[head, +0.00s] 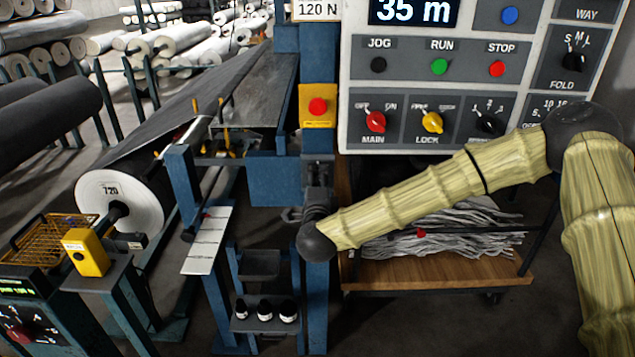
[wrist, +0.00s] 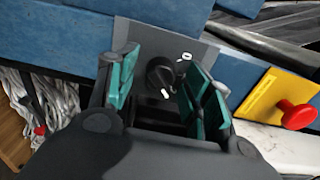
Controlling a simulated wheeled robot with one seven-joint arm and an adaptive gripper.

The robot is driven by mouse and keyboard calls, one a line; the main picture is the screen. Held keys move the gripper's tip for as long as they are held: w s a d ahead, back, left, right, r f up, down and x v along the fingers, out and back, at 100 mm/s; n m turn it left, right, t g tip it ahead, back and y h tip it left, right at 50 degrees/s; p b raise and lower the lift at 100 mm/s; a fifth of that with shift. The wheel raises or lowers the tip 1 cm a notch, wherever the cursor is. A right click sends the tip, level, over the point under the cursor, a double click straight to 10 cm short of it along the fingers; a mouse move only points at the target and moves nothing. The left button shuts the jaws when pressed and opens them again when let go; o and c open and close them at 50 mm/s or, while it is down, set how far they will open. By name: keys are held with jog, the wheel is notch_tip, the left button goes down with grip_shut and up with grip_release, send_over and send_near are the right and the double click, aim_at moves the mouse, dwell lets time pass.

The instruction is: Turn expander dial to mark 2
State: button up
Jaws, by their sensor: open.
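In the wrist view, a round black dial (wrist: 160,74) sits on a grey plate (wrist: 205,48) fixed to a blue beam. A white "0" shows at its upper right, and a small white line shows at its lower edge; other marks are not visible. My gripper (wrist: 158,82) is open, with one green-padded finger on each side of the dial. I cannot tell whether either finger touches it. In the head view, my gripper (head: 317,203) is at the blue post, and the dial is hidden there behind my arm's end.
A yellow plate with a red push button (head: 318,106) is close by; the wrist view shows the same button (wrist: 297,114) at right. The control panel (head: 400,77) is above my arm. A wooden cart (head: 440,273) with grey strips stands below. A large roll (head: 120,202) is at left.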

jog(key=s, duration=1.2)
jog(key=shift+f, duration=0.15)
jog(key=s+d+f+n+g+y, duration=0.15)
jog(key=s+f+n+g, duration=0.45)
jog(key=f, duration=0.8)
jog(key=s+d+f+n+g+y, duration=0.15)
jog(key=s+f+n, duration=0.35)
jog(key=s+f, duration=0.65)
jog(key=s+d+f+n+g+h, duration=0.1)
jog(key=s+d+f+n+g, duration=0.2)
jog(key=s+d, duration=0.7)
jog(key=s+d+f+n+g+h+p, duration=0.1)
jog(key=s+d+f+n+g+h, duration=0.1)
jog(key=s+d+f+g, duration=0.5)
jog(key=s+d+f+n, duration=0.1)
jog(key=s+d+f, duration=0.1)
jog(key=s+f, duration=0.3)
jog(key=shift+d+f+n, duration=0.3)
jog(key=shift+d+n, duration=0.05)
jog(key=shift+n, duration=0.05)
